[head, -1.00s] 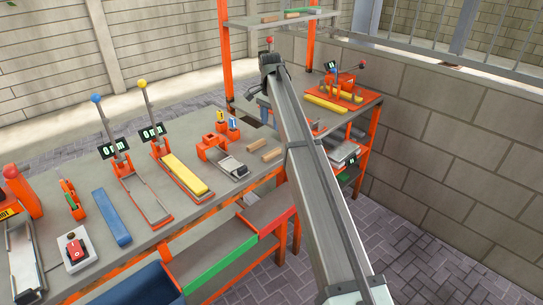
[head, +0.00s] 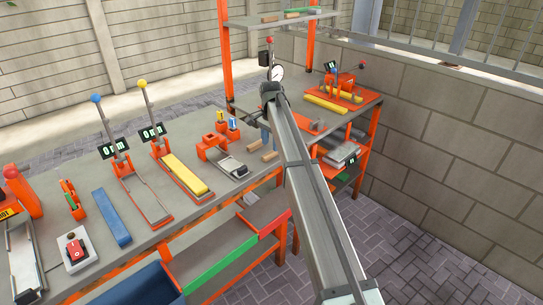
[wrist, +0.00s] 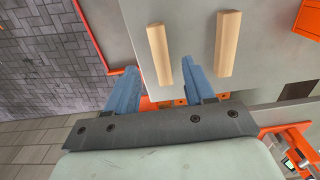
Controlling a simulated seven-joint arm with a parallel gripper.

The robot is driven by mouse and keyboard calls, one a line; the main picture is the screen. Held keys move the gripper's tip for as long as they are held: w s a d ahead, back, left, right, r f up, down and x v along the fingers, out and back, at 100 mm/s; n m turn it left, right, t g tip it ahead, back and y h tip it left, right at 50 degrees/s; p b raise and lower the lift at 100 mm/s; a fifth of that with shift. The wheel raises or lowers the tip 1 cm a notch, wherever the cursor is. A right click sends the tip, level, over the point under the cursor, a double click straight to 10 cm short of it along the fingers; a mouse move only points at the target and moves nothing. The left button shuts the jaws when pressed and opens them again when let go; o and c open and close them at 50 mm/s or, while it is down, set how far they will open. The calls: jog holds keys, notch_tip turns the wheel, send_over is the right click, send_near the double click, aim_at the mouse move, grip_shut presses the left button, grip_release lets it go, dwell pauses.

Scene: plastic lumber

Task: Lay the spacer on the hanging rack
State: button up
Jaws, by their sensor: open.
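Two pale wooden bars, which look like spacers, lie on the grey bench top. In the wrist view one bar (wrist: 160,54) lies beyond and between my fingertips, and the other bar (wrist: 228,44) is to the right. In the head view the nearer bar is at the bench's right end (head: 269,157). My gripper (wrist: 159,68), with blue fingers, is open and empty. In the head view it is mostly hidden behind my arm, above those bars. A raised grey shelf (head: 262,23) on orange posts, perhaps the hanging rack, holds wooden and green bars.
An orange fixture with a grey plate (head: 232,167) stands left of the bars. A dial gauge (head: 277,73) stands behind my arm. A block wall (head: 450,130) is at right.

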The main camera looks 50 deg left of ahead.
aim_at(271, 153)
jog(key=shift+f, duration=2.25)
grip_shut()
